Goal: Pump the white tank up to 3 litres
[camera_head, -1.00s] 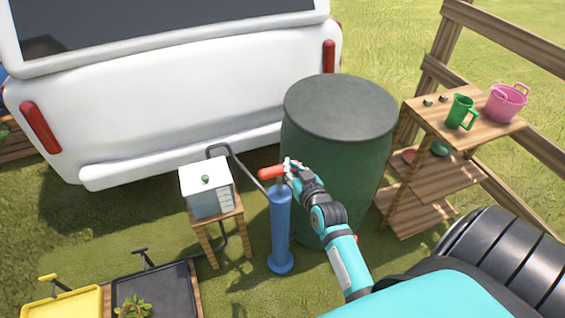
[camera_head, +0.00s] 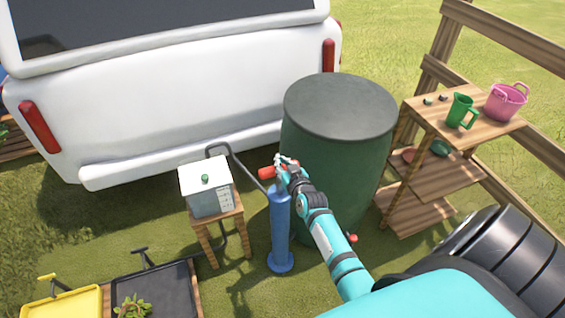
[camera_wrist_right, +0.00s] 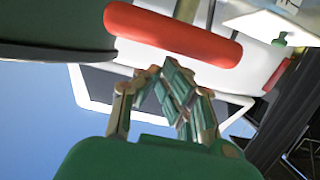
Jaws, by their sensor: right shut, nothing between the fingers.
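The white tank (camera_head: 205,192) stands on a small wooden stool, with a green knob on its lid and marks on its side; I cannot read its level. The blue pump (camera_head: 281,232) stands upright on the grass right of it. Its red handle (camera_head: 266,173) sits just above the cylinder top, partly hidden by my gripper. My right gripper (camera_head: 284,166) is shut and empty at the handle. In the right wrist view the red handle (camera_wrist_right: 170,35) lies across, just beyond the closed fingers (camera_wrist_right: 160,78); I cannot tell whether they touch. My left gripper is out of view.
A green barrel (camera_head: 335,165) stands right behind the pump. A dark hose (camera_head: 240,165) runs beside the tank. A wooden shelf (camera_head: 475,133) with a green jug (camera_head: 460,111) and pink bucket (camera_head: 507,101) is at right. A white vehicle (camera_head: 190,105) fills the back.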

